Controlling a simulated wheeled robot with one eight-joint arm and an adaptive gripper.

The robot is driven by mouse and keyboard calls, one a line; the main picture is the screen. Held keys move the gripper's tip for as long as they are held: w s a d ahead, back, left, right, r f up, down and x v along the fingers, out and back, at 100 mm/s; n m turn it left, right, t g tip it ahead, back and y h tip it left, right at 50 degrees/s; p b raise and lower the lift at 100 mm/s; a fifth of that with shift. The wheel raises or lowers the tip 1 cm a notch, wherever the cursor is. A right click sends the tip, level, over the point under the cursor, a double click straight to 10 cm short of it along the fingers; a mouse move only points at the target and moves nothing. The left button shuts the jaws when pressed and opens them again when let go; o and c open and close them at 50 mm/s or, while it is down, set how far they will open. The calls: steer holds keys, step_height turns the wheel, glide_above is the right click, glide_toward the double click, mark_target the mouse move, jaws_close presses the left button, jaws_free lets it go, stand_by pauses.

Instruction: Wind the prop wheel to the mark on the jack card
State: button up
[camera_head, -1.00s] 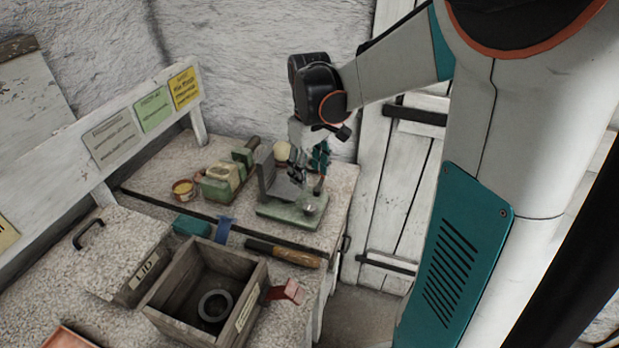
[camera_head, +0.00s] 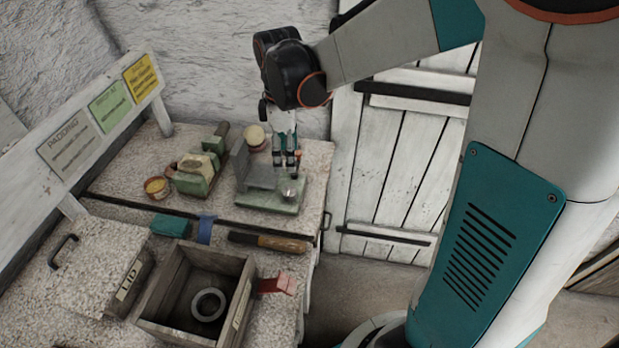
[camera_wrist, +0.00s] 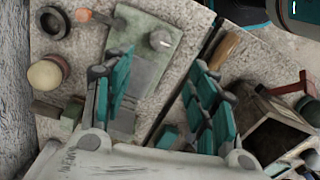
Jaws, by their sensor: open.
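The green fixture (camera_head: 270,204) stands on the back bench with a grey upright plate (camera_head: 241,162). A small round grey knob (camera_head: 291,190), which looks like the prop wheel, sits on its right end. It also shows in the wrist view (camera_wrist: 160,40). My gripper (camera_head: 287,168) points down just above and behind the knob, over the fixture. In the wrist view my gripper (camera_wrist: 160,88) has its teal fingers wide apart with nothing between them; the knob lies beyond the fingers. Grey, green and yellow cards (camera_head: 141,79) hang on the rail. I cannot tell which is the jack card, and no mark is legible.
A wood-handled tool (camera_head: 270,242) lies in front. An open wooden box (camera_head: 165,288) holding a grey ring (camera_head: 208,304) is nearer.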

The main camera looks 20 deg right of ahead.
mark_target(289, 191)
step_height(289, 191, down, 14)
steer(key=b, duration=0.5)
steer(key=shift+r, duration=0.1)
steer(key=c, duration=1.1)
